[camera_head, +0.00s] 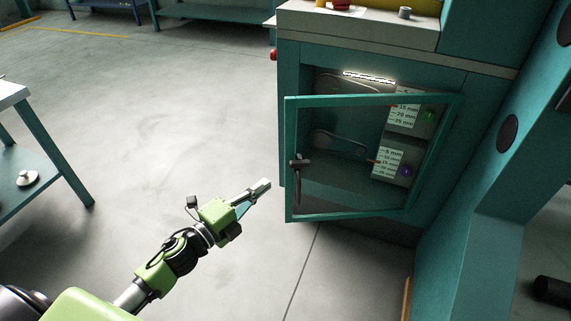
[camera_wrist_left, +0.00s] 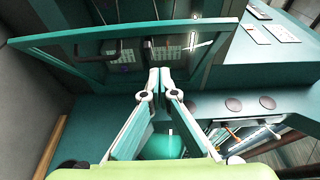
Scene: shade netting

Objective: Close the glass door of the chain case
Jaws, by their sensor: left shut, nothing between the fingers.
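The chain case is a teal cabinet (camera_head: 455,82) with a lit interior holding chains and two scale labels. Its glass door (camera_head: 290,130), framed in teal, stands ajar, hinged on the right, its left edge swung out toward me. A dark handle (camera_head: 298,170) is on the door's left side. My left gripper (camera_head: 264,186) is shut and empty, just left of the door's lower left edge and apart from the handle. In the left wrist view the shut fingertips (camera_wrist_left: 160,70) are below the door frame (camera_wrist_left: 200,22), and the handle (camera_wrist_left: 98,50) shows at upper left. My right gripper is out of view.
A teal post (camera_head: 495,165) rises right of the case. A table (camera_head: 50,150) with a small white object (camera_head: 28,178) stands at the left. A red knob (camera_head: 273,54) sticks out from the case's left side. The floor between table and case is clear.

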